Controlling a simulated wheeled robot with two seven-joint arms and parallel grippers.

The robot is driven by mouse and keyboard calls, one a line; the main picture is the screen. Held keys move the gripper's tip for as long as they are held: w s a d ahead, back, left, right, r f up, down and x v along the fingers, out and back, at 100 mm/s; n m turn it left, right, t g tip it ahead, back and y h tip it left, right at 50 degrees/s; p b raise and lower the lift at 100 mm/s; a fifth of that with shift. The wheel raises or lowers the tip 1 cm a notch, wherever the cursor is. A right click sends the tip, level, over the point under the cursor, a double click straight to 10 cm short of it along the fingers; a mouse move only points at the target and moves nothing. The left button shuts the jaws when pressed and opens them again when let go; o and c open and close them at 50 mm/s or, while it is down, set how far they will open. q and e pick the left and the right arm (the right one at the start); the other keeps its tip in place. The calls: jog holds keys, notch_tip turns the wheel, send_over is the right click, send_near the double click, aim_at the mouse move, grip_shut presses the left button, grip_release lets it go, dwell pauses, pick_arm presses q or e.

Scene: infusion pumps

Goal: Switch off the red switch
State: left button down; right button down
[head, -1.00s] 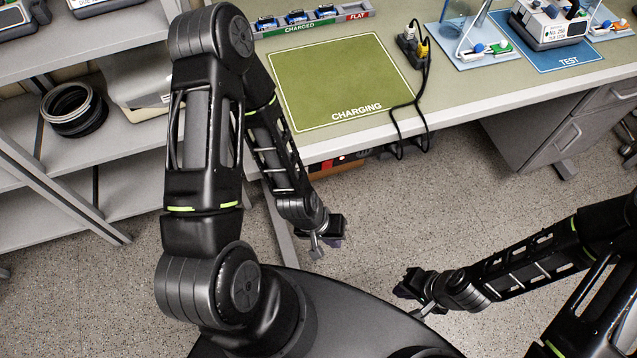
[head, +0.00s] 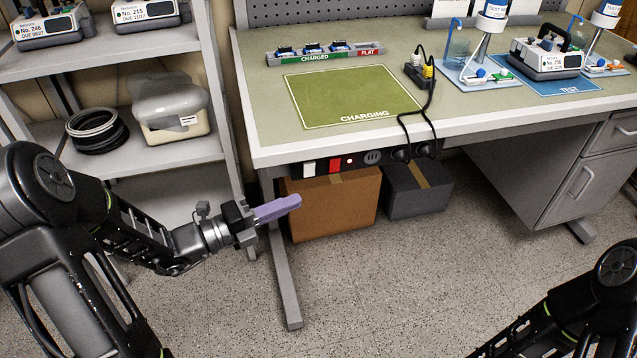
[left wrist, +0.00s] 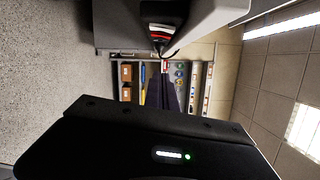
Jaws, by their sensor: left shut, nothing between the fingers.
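The red switch (head: 335,166) sits on a black power strip (head: 392,155) under the front edge of the workbench, between a white switch (head: 308,169) and a small lit red light (head: 349,161). My left gripper (head: 292,203) is shut and empty. Its purple fingers point right, below and left of the red switch in the head view, apart from it. In the left wrist view the dark fingers (left wrist: 168,95) show end-on. A dark strip with red and white marks (left wrist: 160,32) is there too, but I cannot make out the switch's position. My right gripper is out of view.
A brown box (head: 340,205) and a grey box (head: 418,190) stand on the floor under the bench (head: 250,90). A bench leg (head: 284,265) stands close below my left fingers. A black cable (head: 405,130) hangs over the front edge. Shelves (head: 175,165) stand at the left.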

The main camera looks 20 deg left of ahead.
aim_at(335, 165)
pick_arm(q)
jog(key=shift+r+n, duration=0.2)
jog(key=shift+n, duration=0.2)
jog(key=shift+d, duration=0.15)
jog(key=shift+w+d+r+b, duration=0.1)
jog(key=shift+w+d+b, duration=0.15)
jog(key=shift+w+d, duration=1.05)
jog(key=shift+w+d+r+b, duration=0.1)
jog(key=shift+w+d+b, duration=0.15)
jog(key=shift+w, duration=2)
jog(key=shift+w+d+r+b, duration=0.15)
jog(key=shift+w+d, duration=0.65)
jog(key=shift+w, duration=1)
